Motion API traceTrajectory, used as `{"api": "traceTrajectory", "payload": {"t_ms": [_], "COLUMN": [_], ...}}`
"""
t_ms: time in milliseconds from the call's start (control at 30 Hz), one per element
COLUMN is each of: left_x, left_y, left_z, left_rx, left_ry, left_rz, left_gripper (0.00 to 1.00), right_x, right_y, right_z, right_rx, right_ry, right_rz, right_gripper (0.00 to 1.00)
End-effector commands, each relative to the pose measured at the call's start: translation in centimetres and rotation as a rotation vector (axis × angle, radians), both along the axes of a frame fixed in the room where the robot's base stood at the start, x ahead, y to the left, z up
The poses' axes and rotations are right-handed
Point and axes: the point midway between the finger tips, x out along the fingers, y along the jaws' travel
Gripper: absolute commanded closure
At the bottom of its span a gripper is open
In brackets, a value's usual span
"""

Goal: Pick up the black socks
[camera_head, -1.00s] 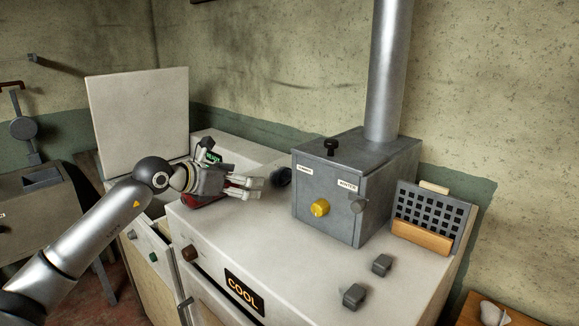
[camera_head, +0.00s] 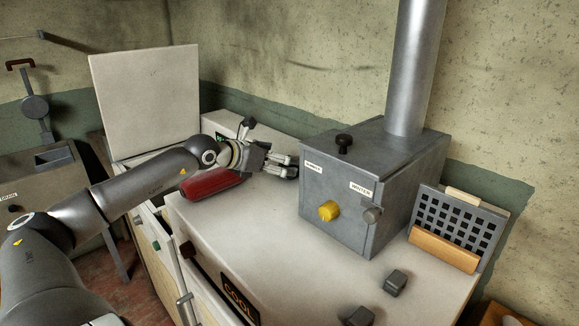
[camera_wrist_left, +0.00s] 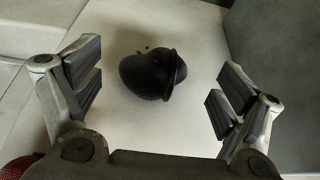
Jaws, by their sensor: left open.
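The black socks (camera_wrist_left: 150,75), a dark rounded bundle with a folded rim, lie on a pale flat top in the left wrist view. My left gripper (camera_wrist_left: 155,95) is open, with its finger pads to the left and right of the bundle; I see no contact. In the head view my left gripper (camera_head: 288,166) is low over the white unit, just left of the grey metal box. The gripper hides most or all of the socks there. My right gripper is not in view.
A red cylinder (camera_head: 212,184) lies below the wrist on the white top (camera_head: 250,225). A pale upright panel (camera_head: 145,100) stands behind the arm.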

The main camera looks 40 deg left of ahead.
Motion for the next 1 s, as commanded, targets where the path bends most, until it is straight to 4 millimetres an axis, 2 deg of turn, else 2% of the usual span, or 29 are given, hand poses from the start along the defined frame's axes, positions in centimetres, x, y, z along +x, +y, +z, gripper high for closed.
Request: {"api": "traceTrajectory", "payload": {"t_ms": [733, 1000], "left_x": [2.1, 3.3], "left_y": [0.2, 0.1], "left_z": [-0.7, -1.1], "left_rx": [0.002, -0.004], "left_ry": [-0.004, -0.005], "left_rz": [0.005, 0.004], "left_gripper": [0.09, 0.09], "right_x": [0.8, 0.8], "right_y": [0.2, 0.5], "right_z": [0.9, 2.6], "right_rx": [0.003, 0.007], "right_ry": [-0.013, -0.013], "right_rz": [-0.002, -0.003], "right_gripper": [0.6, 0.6]}}
